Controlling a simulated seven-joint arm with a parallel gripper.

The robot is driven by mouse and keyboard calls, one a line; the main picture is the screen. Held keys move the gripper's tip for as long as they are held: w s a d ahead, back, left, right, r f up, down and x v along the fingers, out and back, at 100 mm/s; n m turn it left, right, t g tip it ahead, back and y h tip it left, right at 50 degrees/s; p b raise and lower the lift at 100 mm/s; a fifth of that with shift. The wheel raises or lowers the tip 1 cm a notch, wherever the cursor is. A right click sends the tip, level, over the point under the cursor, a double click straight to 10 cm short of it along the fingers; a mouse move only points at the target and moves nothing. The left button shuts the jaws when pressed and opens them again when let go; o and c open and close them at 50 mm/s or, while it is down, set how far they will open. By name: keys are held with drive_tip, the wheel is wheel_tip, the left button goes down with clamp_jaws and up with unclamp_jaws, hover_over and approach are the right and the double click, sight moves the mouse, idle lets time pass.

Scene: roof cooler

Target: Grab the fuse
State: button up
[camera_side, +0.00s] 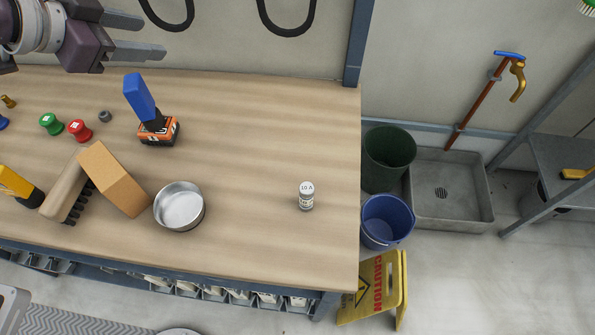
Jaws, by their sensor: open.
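The fuse (307,196) is a small grey cylinder with a pale top marked "10 A". It stands upright on the right part of the wooden workbench (260,130), with bare wood around it. My gripper (155,36) is at the top left of the side view, above the back of the bench. Its two grey fingers point right and are apart, with nothing between them. It is well away from the fuse, up and to the left.
A metal bowl (180,206), a tan block (113,179), a brush (66,190), a blue and orange drill (150,110), and green (51,124) and red (79,131) spools occupy the left half. Buckets (387,221) stand beyond the bench's right edge.

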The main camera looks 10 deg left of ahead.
drive_tip(key=d+f+m+g+h, duration=0.2)
drive_tip(key=d+f+m+h, duration=0.1)
drive_tip(key=d+f, duration=0.45)
drive_tip(key=m+g+h, duration=0.6)
drive_tip(key=g+h, duration=0.1)
drive_tip(key=g, duration=0.1)
approach(306, 196)
drive_tip(key=d+f, duration=0.1)
drive_tip(key=f, duration=0.1)
drive_tip(key=d+f, duration=0.2)
drive_tip(key=shift+w+d+f, duration=0.1)
drive_tip(key=shift+w+d, duration=0.05)
drive_tip(key=shift+w, duration=0.1)
drive_tip(key=x, duration=0.5)
drive_tip(key=shift+w+d, duration=0.2)
drive_tip(key=shift+d, duration=0.1)
drive_tip(key=shift+d+f+n, duration=0.15)
drive_tip(key=shift+d+n, duration=0.15)
drive_tip(key=shift+d, duration=0.15)
clamp_jaws()
